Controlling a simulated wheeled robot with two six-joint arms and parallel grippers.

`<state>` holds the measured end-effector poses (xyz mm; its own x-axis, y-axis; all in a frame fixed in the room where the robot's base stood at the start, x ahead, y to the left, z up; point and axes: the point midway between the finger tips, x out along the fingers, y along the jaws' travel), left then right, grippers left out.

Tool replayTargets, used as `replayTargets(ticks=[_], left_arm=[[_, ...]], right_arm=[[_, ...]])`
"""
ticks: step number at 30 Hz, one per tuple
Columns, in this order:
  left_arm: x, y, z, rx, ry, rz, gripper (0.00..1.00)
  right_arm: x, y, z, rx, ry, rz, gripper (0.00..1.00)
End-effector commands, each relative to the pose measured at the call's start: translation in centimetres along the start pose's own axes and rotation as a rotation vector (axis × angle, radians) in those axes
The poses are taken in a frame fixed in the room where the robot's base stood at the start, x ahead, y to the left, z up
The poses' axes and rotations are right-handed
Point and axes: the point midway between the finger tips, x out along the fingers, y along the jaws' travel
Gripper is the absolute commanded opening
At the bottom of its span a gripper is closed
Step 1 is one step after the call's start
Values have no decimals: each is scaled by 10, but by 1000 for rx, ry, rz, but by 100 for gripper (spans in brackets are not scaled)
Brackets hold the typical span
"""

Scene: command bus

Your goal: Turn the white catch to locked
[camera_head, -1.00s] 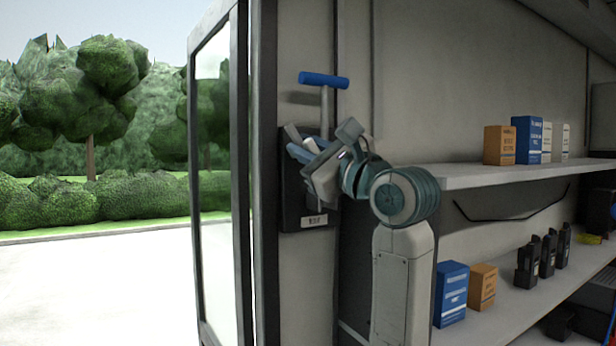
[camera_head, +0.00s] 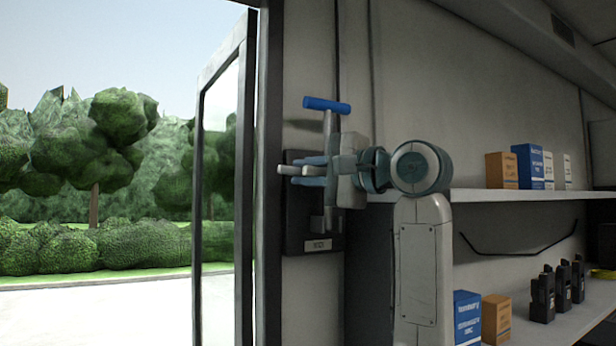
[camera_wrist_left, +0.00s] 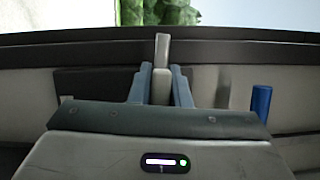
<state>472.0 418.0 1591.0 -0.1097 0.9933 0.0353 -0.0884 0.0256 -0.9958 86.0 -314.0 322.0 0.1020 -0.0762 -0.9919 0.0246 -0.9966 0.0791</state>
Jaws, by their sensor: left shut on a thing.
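The white catch (camera_head: 285,170) is on a dark wall plate (camera_head: 296,228) with a small label near its foot. Its free end sticks out to the left, about level, in the head view. My left gripper (camera_head: 308,170) is shut on the catch, with its blue-grey fingers on either side. In the left wrist view the catch (camera_wrist_left: 162,48) stands between the two fingers of the left gripper (camera_wrist_left: 161,75) and shows beyond their tips. The catch's pivot is hidden behind the gripper. My right gripper is not in view.
A blue T-handle (camera_head: 327,105) stands just above the gripper, and also shows at right in the left wrist view (camera_wrist_left: 261,103). A glazed door frame (camera_head: 243,150) stands to the left. Shelves with boxes (camera_head: 502,170) and black handsets (camera_head: 543,297) are to the right.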

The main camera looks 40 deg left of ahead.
Motion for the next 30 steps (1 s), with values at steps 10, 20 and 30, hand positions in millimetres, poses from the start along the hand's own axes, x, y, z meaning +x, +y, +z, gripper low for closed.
replayTargets(ticks=[10, 20, 30], left_arm=[[0, 2, 0, -91, 1, 38, 0], [0, 2, 0, -100, 1, 41, 0], [0, 2, 0, -99, 1, 41, 36]], right_arm=[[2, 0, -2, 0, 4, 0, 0], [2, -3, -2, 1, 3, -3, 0], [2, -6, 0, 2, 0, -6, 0]])
